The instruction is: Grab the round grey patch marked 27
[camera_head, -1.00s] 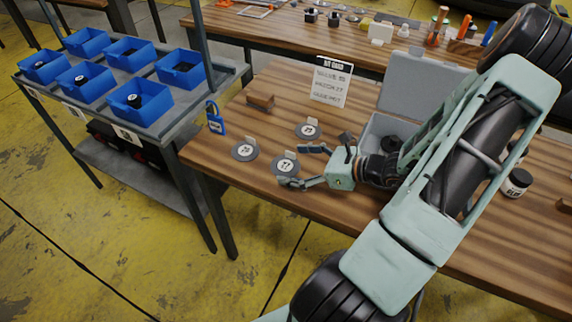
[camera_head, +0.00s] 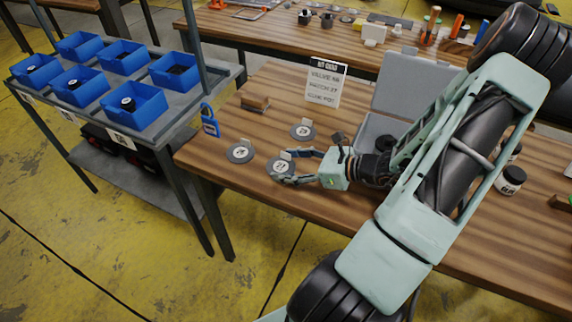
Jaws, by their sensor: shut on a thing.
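Three round grey patches with white centres, dark numbers and small upright tabs lie near the left end of the wooden table (camera_head: 350,212). One patch (camera_head: 240,152) is at the left, one (camera_head: 302,132) is farther back, and the front one (camera_head: 274,165) is at my gripper (camera_head: 287,165). The numbers are too small to read surely. My gripper reaches in from the right, with its fingers closed in around the tab of the front patch. This patch appears to lie on the table still. The fingers cover part of it.
A kit card (camera_head: 325,82) stands behind the patches, with a small brown block (camera_head: 255,103) to its left. An open grey case (camera_head: 408,92) is behind my arm. A black jar (camera_head: 510,180) stands at the right. Blue bins (camera_head: 135,105) sit on a shelf at the left.

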